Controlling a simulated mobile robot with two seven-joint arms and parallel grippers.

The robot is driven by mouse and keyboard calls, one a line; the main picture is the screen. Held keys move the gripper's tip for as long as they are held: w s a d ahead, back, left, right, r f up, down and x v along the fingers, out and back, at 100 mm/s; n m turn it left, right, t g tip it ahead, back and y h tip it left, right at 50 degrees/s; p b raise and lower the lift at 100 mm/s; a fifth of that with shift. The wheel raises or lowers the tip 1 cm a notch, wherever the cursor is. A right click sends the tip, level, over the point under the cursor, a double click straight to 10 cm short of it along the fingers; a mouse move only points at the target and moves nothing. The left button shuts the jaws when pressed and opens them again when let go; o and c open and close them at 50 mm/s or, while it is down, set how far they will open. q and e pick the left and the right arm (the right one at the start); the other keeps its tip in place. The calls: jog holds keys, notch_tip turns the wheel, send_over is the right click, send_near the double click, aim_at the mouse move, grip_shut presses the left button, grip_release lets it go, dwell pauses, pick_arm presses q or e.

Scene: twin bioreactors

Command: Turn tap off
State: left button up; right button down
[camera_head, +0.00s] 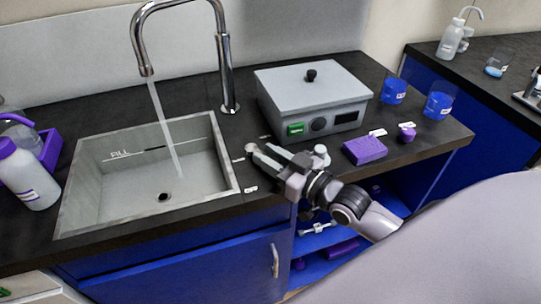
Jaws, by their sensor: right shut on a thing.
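The chrome tap (225,70) arches over the grey sink (90,200) at the left. A stream of water (163,120) runs from its spout into the basin. My right gripper (270,157) is at the counter just right of the sink, by small labels. It is shut on a small part there that looks like the tap's handle. A pale round end (252,148) shows at the fingertips; the rest of the part is hidden by the gripper. My left gripper is not in view.
A grey box with a black knob (315,85) stands close behind my right gripper. A purple block (365,150), a small purple item (407,134) and blue beakers (439,105) are to the right. A purple-capped bottle (28,175) stands left of the sink.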

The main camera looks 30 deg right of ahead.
jog(key=shift+s+f, duration=0.1)
jog(key=shift+f, duration=0.4)
jog(key=c, duration=1)
grip_release()
jog(key=shift+r, duration=0.15)
jog(key=shift+v, duration=3.55)
jog(key=shift+r, duration=0.1)
